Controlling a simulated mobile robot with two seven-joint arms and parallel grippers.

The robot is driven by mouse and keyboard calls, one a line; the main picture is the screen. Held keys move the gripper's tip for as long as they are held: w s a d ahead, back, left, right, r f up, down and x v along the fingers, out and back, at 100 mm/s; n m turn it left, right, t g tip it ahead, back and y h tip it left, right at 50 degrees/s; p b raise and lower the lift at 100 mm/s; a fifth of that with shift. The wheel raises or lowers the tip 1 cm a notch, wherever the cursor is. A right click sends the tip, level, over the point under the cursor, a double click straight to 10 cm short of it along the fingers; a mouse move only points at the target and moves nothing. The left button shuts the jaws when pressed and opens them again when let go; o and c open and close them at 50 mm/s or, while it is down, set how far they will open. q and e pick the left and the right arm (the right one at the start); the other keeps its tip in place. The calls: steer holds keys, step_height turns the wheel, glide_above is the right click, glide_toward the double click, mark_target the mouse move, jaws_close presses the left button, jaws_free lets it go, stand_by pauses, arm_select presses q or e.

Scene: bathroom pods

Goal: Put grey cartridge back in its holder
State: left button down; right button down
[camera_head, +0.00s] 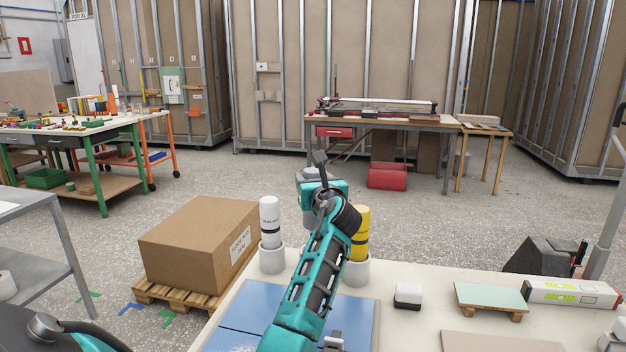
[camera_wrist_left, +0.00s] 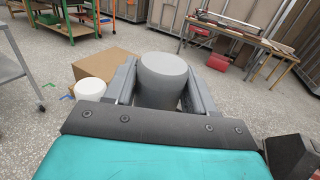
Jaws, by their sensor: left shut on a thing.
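My left gripper (camera_head: 316,178) is raised above the far edge of the white worktable, its teal arm reaching up through the middle of the head view. In the left wrist view, the grey cartridge (camera_wrist_left: 164,78) is a plain round cylinder between the two grey fingers, which are shut on it. In the head view my wrist and gripper mostly hide the cartridge. A white cartridge (camera_head: 269,219) stands upright in a white round holder (camera_head: 272,260). A yellow cartridge (camera_head: 361,228) stands in another white holder (camera_head: 357,272), partly behind my arm. Any holder directly behind the arm is hidden.
A blue mat (camera_head: 246,308) lies on the worktable. To the right are a small black-and-white block (camera_head: 408,295), a pale green board (camera_head: 490,297) and a white box (camera_head: 571,293). A cardboard box (camera_head: 195,245) on a pallet stands beyond the table's left edge.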

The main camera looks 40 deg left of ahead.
mark_target(315, 217)
arm_select(q)
steer(key=shift+f, duration=0.25)
arm_select(e)
steer(key=shift+f, duration=0.55)
steer(key=shift+r, duration=0.1)
arm_select(q)
steer(key=shift+f, duration=0.25)
arm_select(e)
steer(key=shift+r, duration=0.35)
arm_select(q)
steer(key=shift+f+p, duration=0.1)
steer(key=shift+p, duration=0.6)
arm_select(e)
steer(key=shift+r, duration=0.5)
